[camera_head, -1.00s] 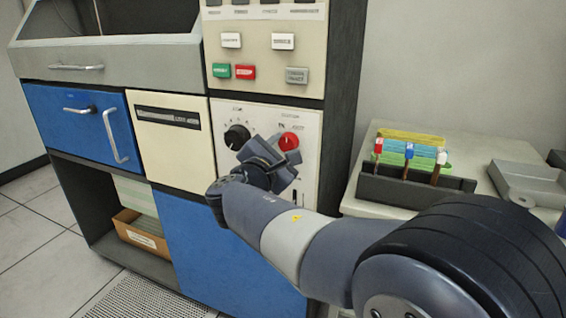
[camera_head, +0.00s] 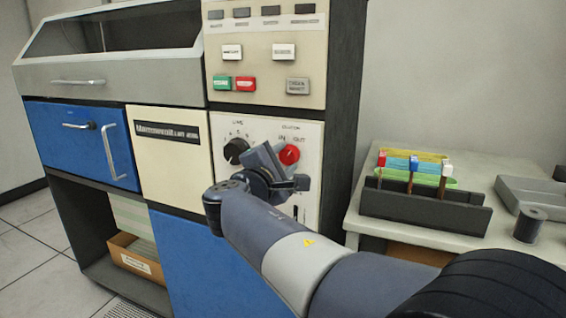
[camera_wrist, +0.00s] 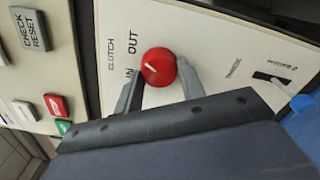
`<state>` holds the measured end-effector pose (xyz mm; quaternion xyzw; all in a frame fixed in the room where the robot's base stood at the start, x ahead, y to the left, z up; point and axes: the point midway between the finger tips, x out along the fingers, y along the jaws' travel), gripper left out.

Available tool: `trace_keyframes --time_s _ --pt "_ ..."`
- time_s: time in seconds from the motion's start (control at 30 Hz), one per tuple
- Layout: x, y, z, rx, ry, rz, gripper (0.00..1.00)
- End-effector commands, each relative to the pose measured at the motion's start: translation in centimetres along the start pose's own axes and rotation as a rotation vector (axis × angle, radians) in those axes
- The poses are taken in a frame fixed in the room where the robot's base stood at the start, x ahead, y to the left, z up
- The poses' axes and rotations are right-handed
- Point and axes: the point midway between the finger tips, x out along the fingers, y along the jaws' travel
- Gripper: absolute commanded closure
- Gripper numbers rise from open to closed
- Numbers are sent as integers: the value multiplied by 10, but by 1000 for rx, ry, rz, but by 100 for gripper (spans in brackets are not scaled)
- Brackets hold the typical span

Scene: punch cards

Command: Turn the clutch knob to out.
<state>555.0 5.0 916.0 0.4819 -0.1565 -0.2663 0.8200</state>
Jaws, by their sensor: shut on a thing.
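The red clutch knob (camera_head: 289,155) sits on the cream panel, under the IN and OUT labels. In the wrist view the knob (camera_wrist: 158,67) lies between the two fingers of my gripper (camera_wrist: 160,84), which is shut on it. Whether the mark lines up exactly with OUT, I cannot tell. In the head view my gripper (camera_head: 277,160) hides part of the knob's left side.
A black dial (camera_head: 236,151) is left of the knob. Green (camera_head: 221,82) and red (camera_head: 245,83) buttons sit above. A slotted switch (camera_wrist: 272,78) is on the same panel.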

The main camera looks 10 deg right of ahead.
Motion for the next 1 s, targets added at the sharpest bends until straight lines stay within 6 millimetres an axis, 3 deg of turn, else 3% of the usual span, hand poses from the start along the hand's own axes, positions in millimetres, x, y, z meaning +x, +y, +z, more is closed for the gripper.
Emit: trace_keyframes --time_s 0.17,0.2,0.47,0.77,1.0 --pt "0 0 0 1 0 -1 85" --pt "0 0 0 1 0 -1 61" --pt "0 0 0 0 0 0 41" --pt "-4 1 0 0 1 0 41" --pt "-39 3 0 0 4 2 41"
